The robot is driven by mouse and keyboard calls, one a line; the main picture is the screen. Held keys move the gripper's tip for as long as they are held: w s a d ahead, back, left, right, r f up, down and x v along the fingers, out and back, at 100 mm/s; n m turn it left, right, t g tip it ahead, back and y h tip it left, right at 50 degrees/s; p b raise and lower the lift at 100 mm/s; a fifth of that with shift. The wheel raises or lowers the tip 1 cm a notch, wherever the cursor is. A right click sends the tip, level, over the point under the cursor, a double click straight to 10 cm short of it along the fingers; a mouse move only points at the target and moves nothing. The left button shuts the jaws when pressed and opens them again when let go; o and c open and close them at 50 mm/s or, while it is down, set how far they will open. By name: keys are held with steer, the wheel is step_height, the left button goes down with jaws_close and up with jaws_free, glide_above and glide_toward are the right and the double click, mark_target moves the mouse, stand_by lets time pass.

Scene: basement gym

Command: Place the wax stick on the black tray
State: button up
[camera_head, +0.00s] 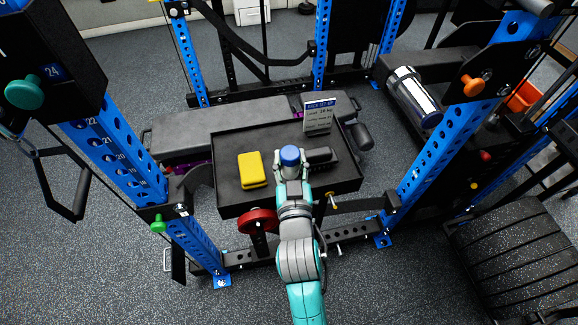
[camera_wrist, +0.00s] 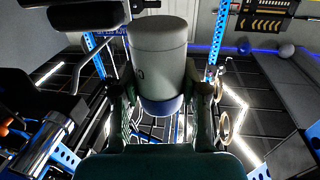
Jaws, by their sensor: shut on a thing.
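The wax stick (camera_wrist: 158,60) is a pale grey-white cylinder with a blue end, seen large in the wrist view. In the head view only its blue end (camera_head: 289,156) shows clearly, facing up. My gripper (camera_head: 291,172) is shut on it, with one finger on each side, and hides most of the stick in the head view. The black tray (camera_head: 229,170) lies across the bench inside the rack. In the head view my gripper and the stick overlap the tray's front middle. I cannot tell the gap between stick and tray.
A yellow block (camera_head: 252,170) sits on the tray, left of my gripper. A dark object (camera_head: 321,156) lies close to the right, and a small sign card (camera_head: 318,115) stands behind. Blue rack posts (camera_head: 437,150) rise on both sides. The tray's left end is clear.

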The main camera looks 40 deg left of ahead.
mark_target(290, 172)
steer(key=shift+f, duration=2.25)
steer(key=shift+f, duration=0.15)
steer(key=o, duration=1.2)
steer(key=shift+c, duration=0.2)
steer(key=v, duration=1.2)
steer(key=shift+d, duration=0.1)
